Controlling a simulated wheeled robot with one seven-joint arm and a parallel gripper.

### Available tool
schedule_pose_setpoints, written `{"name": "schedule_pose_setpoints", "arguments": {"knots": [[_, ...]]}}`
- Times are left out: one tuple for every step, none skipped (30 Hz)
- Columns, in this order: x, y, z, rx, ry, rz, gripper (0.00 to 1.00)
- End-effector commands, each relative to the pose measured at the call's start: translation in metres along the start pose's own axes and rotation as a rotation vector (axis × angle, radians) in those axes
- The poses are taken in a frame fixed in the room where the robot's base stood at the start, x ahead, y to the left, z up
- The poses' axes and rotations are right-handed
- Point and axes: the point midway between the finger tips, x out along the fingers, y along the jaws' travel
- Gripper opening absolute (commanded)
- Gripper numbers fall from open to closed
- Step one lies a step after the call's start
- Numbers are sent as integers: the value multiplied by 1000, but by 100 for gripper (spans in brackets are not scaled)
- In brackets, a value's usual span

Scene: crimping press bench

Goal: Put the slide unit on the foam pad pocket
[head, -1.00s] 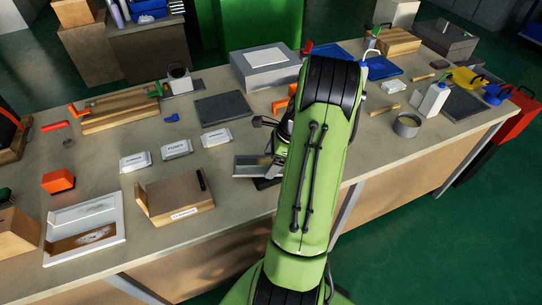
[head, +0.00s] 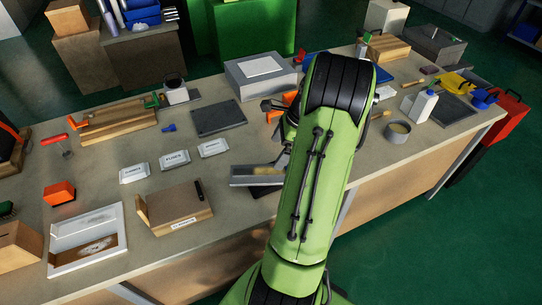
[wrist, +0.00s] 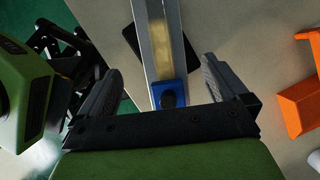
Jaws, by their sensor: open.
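The slide unit, a long silver rail with a brassy strip (wrist: 158,38) and a blue end block with a dark knob (wrist: 169,94), lies below my gripper in the wrist view. My gripper (wrist: 163,63) is open, with one finger on each side of the rail and blue block; I see no grip on it. In the head view the grey slide unit (head: 243,177) lies near the front edge, partly behind my arm, which mostly hides the gripper. A flat dark grey pad (head: 219,118) lies farther back, possibly the foam pad; I cannot make out its pocket.
A black flat piece (wrist: 186,54) shows beneath the rail. An orange object (wrist: 297,106) is at right in the wrist view. A grey box (head: 261,76), white labelled blocks (head: 174,160) and a wooden box (head: 176,208) stand around. Bare bench lies between the blocks and dark pad.

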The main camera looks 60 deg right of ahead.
Motion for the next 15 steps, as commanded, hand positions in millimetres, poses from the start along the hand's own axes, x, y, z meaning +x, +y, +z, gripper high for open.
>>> {"name": "schedule_pose_setpoints", "arguments": {"knots": [[-11,0,1,1,0,-2,100],[-14,0,1,1,0,-1,100],[-18,0,0,0,-1,-1,100],[-19,0,0,-1,-1,-1,100],[-20,0,0,-1,-1,0,100],[-20,0,0,-1,-1,0,100],[-20,0,0,-1,-1,1,100],[-20,0,0,-1,-1,1,100],[-20,0,0,-2,0,1,100],[-20,0,2,-11,2,1,100],[-21,1,7,-32,7,1,100],[-24,4,20,-87,20,1,100],[-27,7,33,-149,35,1,100],[-30,13,50,-229,53,1,100],[-35,23,76,-362,82,1,100]]}}
